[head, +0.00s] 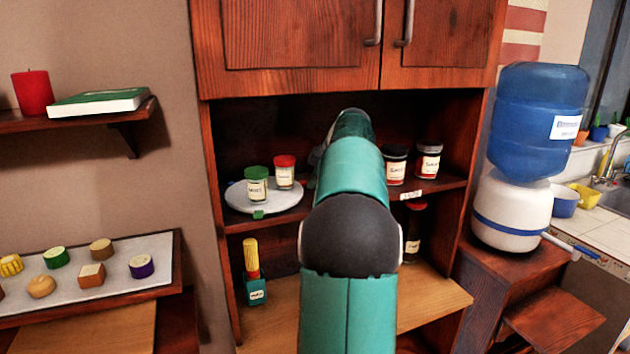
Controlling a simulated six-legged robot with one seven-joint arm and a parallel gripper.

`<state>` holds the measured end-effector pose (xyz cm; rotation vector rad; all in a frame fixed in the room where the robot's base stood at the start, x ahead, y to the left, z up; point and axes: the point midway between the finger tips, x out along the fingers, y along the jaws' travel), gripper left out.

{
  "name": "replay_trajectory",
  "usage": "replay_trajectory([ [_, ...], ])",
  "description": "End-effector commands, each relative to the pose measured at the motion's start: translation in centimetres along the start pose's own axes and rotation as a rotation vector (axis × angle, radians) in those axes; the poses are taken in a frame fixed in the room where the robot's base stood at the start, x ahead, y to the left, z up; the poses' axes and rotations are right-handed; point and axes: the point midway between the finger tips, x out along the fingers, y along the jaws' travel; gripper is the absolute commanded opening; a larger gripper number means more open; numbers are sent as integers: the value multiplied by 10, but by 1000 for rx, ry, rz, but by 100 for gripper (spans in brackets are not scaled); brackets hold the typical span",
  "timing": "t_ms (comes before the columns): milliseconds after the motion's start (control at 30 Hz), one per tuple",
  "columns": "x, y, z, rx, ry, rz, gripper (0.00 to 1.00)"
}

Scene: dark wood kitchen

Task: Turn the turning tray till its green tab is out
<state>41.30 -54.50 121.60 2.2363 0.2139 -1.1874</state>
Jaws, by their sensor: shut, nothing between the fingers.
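The turning tray (235,198) is a round white disc on the cupboard shelf, left of my arm. Its green tab (258,214) shows at the front rim, by the shelf edge. A green-lidded jar (257,187) and a red-lidded jar (284,173) stand upright on it. My teal arm reaches into the cupboard and hides part of the shelf.
A bottle with a yellow top (252,272) and a dark jar (413,232) stand below. Cupboard side walls (214,190) bound the space. A blue water dispenser (537,120) stands at right.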

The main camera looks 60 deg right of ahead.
Motion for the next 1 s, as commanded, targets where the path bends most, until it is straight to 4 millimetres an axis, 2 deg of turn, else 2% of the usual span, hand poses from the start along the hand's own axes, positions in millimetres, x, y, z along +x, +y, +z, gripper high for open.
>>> replay_trajectory([
  [833, 4, 5, -2, 0, 0, -1, 0],
  [1000, -2, 6, -2, -1, 0, 0, 0],
])
